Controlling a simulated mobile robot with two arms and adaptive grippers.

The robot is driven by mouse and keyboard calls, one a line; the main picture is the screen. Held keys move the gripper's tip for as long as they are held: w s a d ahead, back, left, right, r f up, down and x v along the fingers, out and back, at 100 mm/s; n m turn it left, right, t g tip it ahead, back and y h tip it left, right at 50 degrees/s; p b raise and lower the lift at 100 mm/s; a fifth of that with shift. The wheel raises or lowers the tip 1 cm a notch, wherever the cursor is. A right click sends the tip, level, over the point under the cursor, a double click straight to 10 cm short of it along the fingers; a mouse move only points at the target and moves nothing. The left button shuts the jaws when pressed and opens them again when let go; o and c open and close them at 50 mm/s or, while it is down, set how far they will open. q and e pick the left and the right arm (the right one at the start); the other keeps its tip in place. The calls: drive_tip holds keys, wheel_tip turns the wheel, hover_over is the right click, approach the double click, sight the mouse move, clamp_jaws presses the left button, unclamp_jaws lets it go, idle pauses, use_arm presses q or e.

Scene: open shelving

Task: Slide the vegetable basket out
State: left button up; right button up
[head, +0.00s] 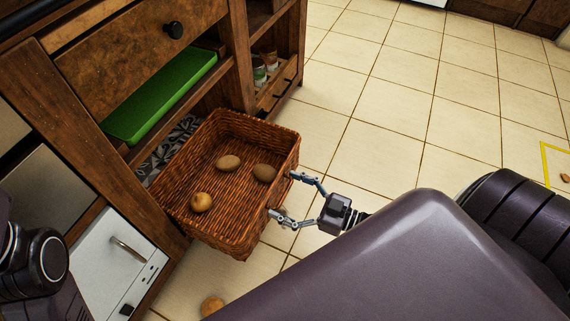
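The brown wicker vegetable basket (182,217) stands largely outside the lower shelf opening, its far left part still by the cabinet. It holds three potatoes: one near the front left (201,202), one in the middle (228,163) and one at the right (265,172). My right gripper (281,194) is at the basket's outer right wall, fingers spread apart, tips at or against the wicker. Whether the tips touch or hook into it is unclear. My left gripper is not in view; only part of my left arm shows at the left edge.
The wooden shelving unit (238,60) holds a green tray (165,98) above the basket and small jars (265,70) at the right. A potato (212,305) lies on the tiled floor (390,110) below the basket. A white-fronted appliance (110,265) stands left. The floor to the right is largely clear.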

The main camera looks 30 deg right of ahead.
drive_tip(key=v, duration=1.2)
idle(0.5)
